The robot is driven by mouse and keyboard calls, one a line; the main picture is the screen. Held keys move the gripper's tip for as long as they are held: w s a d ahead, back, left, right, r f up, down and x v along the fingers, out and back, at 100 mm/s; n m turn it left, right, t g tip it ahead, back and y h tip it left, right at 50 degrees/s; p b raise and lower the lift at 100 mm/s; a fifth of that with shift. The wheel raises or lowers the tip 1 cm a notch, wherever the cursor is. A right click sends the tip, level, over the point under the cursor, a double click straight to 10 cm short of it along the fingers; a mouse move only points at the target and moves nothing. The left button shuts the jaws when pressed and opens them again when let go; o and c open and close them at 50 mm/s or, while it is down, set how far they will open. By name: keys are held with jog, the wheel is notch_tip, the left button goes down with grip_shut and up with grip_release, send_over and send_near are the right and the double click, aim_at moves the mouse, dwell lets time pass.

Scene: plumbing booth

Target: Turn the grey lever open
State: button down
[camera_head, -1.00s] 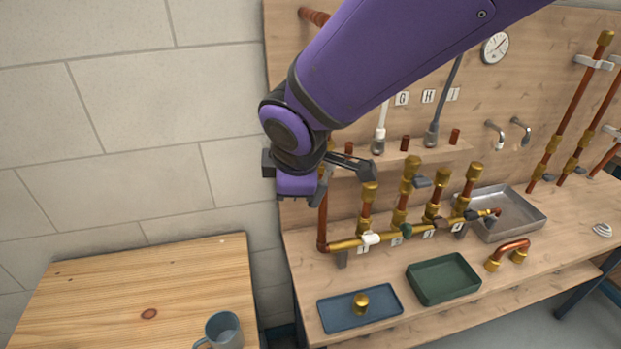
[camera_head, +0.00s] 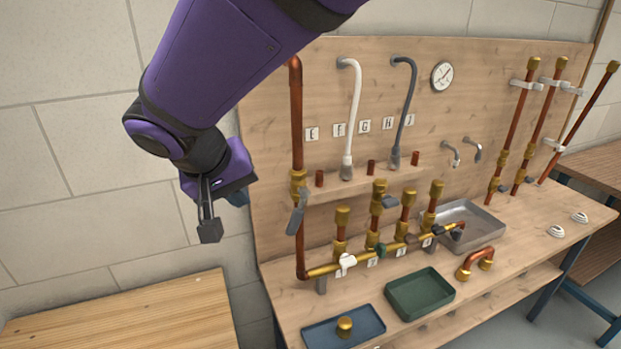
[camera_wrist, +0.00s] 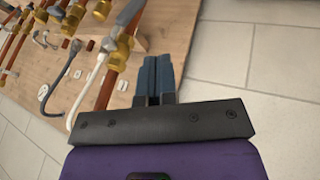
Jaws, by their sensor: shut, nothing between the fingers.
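A grey lever (camera_head: 296,216) is on a brass valve (camera_head: 298,186) in the tall copper pipe at the panel's left end. It hangs down along the pipe, slightly tilted. In the wrist view the lever (camera_wrist: 130,12) shows at the top edge, beside the brass valve (camera_wrist: 118,48).
A white-handled manifold (camera_head: 345,263) with several brass risers runs along the bench. A shelf (camera_head: 345,188) and white and grey hoses are right of the tall pipe. Blue (camera_head: 318,336) and green trays (camera_head: 420,293) lie in front. A wooden table (camera_head: 130,315) stands lower left.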

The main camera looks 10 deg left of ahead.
aim_at(298, 212)
jog(key=d+r+x, duration=0.1)
jog(key=d+x, duration=0.1)
jog(key=x, duration=1)
jog(key=shift+w+d+f, duration=0.2)
jog(key=shift+w+d, duration=0.15)
jog(key=shift+w, duration=0.1)
